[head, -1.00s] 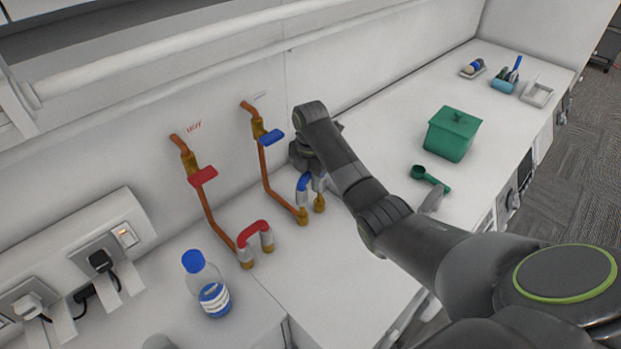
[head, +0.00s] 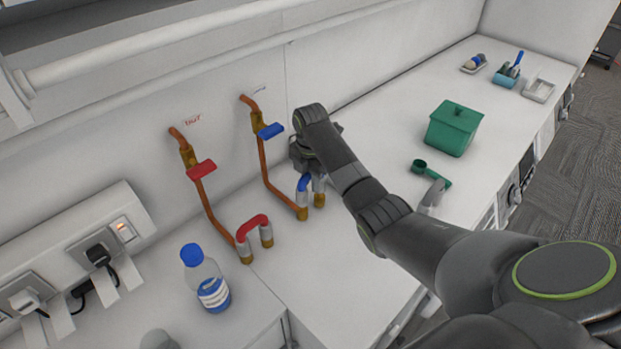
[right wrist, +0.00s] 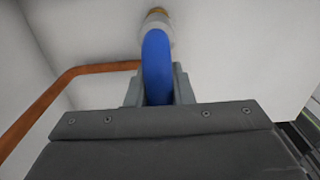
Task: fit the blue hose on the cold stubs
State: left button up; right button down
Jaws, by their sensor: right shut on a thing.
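The blue hose (head: 303,183) is a short bent piece with pale cuffs. It stands at the two brass cold stubs, the left one (head: 302,213) and the right one (head: 319,200). My right gripper (head: 312,172) is shut on the hose from above and is mostly hidden by my own arm. In the right wrist view the blue hose (right wrist: 157,65) runs between the fingers, and its pale cuff meets a brass stub (right wrist: 157,11). I cannot tell how deep the cuffs sit on the stubs. My left gripper is out of view.
A red hose (head: 252,224) stands on the hot stubs to the left. Copper pipes carry a red valve (head: 201,170) and a blue valve (head: 270,131). A bottle (head: 213,290) stands front left. A green box (head: 453,128) and scoop (head: 430,173) lie right.

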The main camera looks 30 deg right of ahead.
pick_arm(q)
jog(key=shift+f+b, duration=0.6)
pick_arm(e)
jog(key=shift+f, duration=1.2)
jog(key=c, duration=1.2)
grip_release()
